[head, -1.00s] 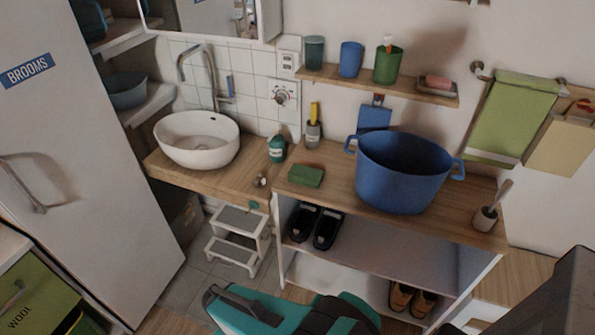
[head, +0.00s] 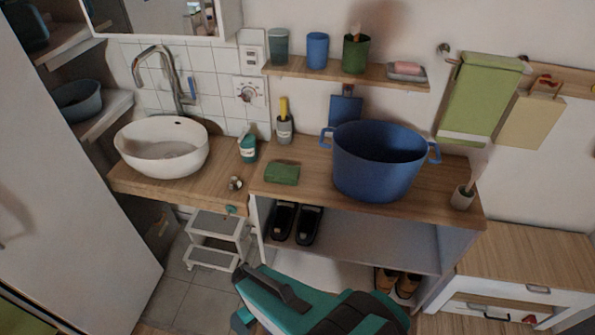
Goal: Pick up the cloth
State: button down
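A small folded green item (head: 282,173), which looks like a cloth or a sponge, lies flat on the wooden counter left of the blue pot (head: 378,162). A larger green towel (head: 482,92) with a pale band near its lower edge hangs from a wall rail at the upper right. I cannot tell for sure which of the two is the cloth. Nothing touches or holds either one in this view.
A white basin (head: 162,148) and a soap bottle (head: 248,148) stand left on the counter. A brush holder (head: 462,197) is at its right end. A shelf (head: 340,76) with cups is above. A step stool (head: 215,240) and a teal-black object (head: 290,300) are below.

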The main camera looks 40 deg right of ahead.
aim_at(276, 173)
jog(key=z, duration=0.8)
jog(key=k, duration=0.95)
jog(key=u, duration=0.05)
jog(key=i, duration=0.9)
jog(key=z, duration=0.05)
